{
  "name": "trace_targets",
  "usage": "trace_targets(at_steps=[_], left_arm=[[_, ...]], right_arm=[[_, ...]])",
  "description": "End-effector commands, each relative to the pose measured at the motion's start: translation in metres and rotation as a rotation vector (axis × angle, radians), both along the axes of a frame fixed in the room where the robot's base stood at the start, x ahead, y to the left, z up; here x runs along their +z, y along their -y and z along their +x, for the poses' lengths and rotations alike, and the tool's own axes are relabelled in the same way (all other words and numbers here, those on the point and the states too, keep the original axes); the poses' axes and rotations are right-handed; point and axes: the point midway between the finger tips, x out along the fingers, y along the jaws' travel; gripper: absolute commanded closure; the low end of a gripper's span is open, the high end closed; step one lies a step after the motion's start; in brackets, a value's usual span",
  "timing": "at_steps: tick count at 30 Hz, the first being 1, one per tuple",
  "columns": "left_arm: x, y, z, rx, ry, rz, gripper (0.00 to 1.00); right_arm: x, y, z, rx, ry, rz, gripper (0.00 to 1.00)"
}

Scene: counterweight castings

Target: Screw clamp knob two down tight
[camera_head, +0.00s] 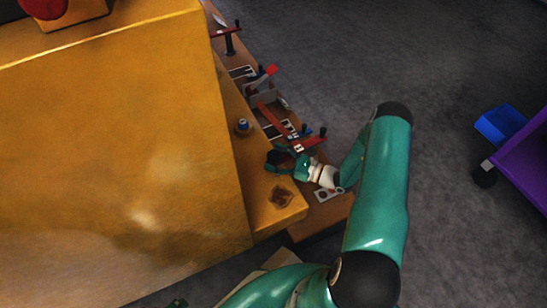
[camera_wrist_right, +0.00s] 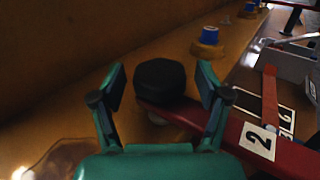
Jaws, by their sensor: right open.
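Clamp knob two (camera_wrist_right: 165,82) is a black faceted knob at the end of a red clamp arm (camera_wrist_right: 225,128) with a white "2" label (camera_wrist_right: 258,141). In the right wrist view it sits between the spread fingers of my right gripper (camera_wrist_right: 163,90), with gaps showing on both sides. In the head view my right gripper (camera_head: 277,162) is at the yellow casting's ledge, beside the red arm (camera_head: 312,143). The knob is hard to make out there. The knob's underside and stem are mostly hidden. My left gripper is not in view.
A blue-capped stud (camera_wrist_right: 208,38) stands on the ledge, also visible in the head view (camera_head: 242,125). The large yellow casting (camera_head: 120,140) rises on the left. More clamps (camera_head: 230,40) line the narrow bench. A purple cart (camera_head: 525,160) stands right on open grey floor.

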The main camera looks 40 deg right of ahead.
Motion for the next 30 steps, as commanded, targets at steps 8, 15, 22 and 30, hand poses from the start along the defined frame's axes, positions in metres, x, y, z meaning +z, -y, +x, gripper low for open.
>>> trace_targets(at_steps=[8,15,22,30], left_arm=[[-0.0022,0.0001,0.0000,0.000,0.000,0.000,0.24],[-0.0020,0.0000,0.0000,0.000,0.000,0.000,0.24],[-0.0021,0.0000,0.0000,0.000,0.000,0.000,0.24],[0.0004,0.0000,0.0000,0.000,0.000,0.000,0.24]], right_arm=[[0.0002,-0.0033,0.0082,-0.001,-0.001,0.000,0.24],[0.0002,-0.0029,0.0077,-0.001,0.000,0.000,0.39],[0.0001,-0.0028,0.0074,-0.001,0.000,0.001,0.78],[0.0008,-0.0027,0.0073,-0.015,-0.002,0.001,0.86]])
